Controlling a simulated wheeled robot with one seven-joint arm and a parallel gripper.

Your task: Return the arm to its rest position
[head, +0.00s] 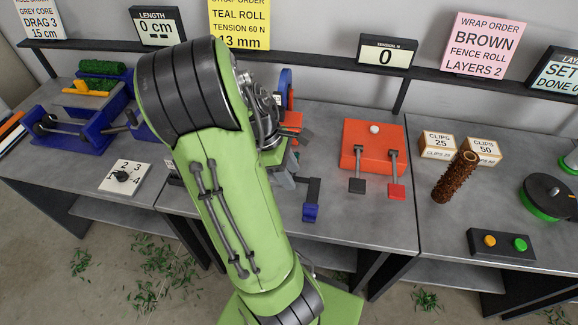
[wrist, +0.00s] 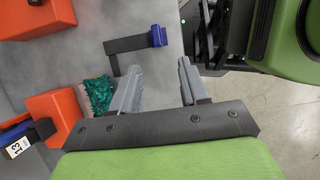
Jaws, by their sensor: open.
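My green arm reaches up through the middle of the head view and hides part of the bench behind it. My gripper (wrist: 158,85) shows in the wrist view with its two grey fingers apart and nothing between them. Past the fingers lie the grey bench top (wrist: 85,50) and a black lever with a blue end (wrist: 158,36). A teal tangled piece (wrist: 98,93) lies just left of the left finger, apart from it as far as I can tell. In the head view the gripper is mostly hidden behind my arm.
An orange box with two levers (head: 373,145) stands right of my arm. A brown roll (head: 455,177) stands farther right, near two clip boxes (head: 437,146). A blue winding stand (head: 72,130) and a numbered dial (head: 124,177) are left. Green scraps (head: 155,290) litter the floor.

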